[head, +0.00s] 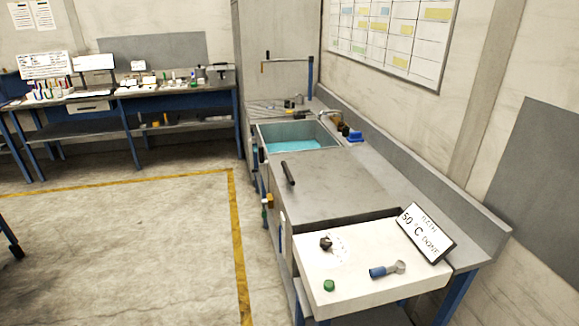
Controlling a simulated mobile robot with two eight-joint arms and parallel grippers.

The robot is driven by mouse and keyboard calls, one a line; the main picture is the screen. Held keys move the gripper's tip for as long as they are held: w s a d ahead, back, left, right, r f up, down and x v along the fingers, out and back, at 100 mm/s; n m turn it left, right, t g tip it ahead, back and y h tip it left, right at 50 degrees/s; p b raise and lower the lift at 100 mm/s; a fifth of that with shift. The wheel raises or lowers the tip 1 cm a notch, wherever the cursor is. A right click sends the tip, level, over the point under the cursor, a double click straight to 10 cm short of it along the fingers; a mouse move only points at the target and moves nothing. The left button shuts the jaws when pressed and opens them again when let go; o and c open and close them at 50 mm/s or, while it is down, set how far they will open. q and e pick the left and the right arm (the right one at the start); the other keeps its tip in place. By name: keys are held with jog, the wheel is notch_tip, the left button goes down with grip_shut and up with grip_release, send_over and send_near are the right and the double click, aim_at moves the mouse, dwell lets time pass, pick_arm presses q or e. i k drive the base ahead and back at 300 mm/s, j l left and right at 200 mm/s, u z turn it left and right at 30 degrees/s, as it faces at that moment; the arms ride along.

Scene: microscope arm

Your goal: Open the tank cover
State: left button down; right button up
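The tank (312,131) is a rectangular basin set in the long grey bench, with blue liquid (297,146) visible inside. In front of it lies a flat grey surface (335,185) with a black bar handle (288,172) near its left edge. I cannot tell whether this surface is the tank cover or part of the bench top. Neither of my grippers shows clearly in the head view.
A white tray (365,291) at the bench's near end holds a dark part (326,243), a green piece (329,285) and a blue-grey piece (384,271). Floor left of the bench is clear.

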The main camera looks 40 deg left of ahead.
aim_at(326, 185)
jog(key=i+j+z, duration=0.1)
jog(key=j, duration=0.5)
jog(key=i+j+z, duration=0.1)
jog(key=j, duration=0.5)
jog(key=i+j+z, duration=0.1)
jog(key=i+j, duration=0.15)
jog(key=j, duration=0.4)
jog(key=i+j, duration=0.1)
jog(key=j, duration=0.5)
jog(key=i+j+z, duration=0.15)
jog(key=j, duration=0.5)
jog(key=k+l, duration=0.05)
